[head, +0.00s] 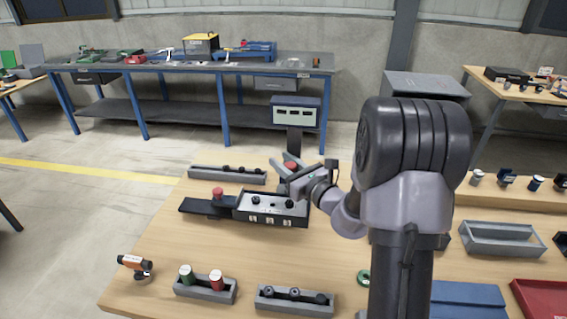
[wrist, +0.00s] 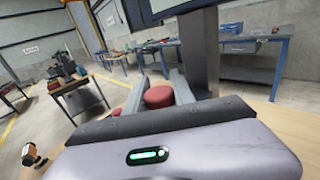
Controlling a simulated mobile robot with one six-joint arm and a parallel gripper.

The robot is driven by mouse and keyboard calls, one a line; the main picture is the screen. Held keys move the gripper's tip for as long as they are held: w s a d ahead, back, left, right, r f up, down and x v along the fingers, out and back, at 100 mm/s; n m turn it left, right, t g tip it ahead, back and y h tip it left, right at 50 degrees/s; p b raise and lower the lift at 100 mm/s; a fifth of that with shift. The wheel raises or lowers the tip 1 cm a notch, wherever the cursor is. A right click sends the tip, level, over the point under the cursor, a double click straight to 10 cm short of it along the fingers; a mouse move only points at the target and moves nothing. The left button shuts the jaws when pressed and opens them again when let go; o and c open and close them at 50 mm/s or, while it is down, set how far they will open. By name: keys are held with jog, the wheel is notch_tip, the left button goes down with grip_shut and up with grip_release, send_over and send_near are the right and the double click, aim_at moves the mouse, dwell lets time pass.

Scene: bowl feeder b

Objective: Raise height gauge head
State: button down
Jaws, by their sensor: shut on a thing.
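My gripper (head: 288,172) reaches over the far part of the wooden table. In the wrist view, my gripper (wrist: 158,88) has its two fingers on either side of a round red knob (wrist: 158,97), and it is shut on it.
A dark fixture (head: 265,209) with another red knob (head: 217,193) lies left of my gripper. A long grey tray (head: 205,174) lies behind it. Grey holders (head: 205,290) and an orange-black tool (head: 134,263) stand at the front left. Bare table lies between.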

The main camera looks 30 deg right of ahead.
jog(key=c, duration=1.1)
grip_release()
jog(key=shift+r, duration=0.15)
jog(key=shift+o, duration=0.2)
jog(key=s+d+p, duration=0.1)
jog(key=s+d, duration=0.2)
jog(key=s, duration=1.4)
jog(key=shift+d, duration=0.2)
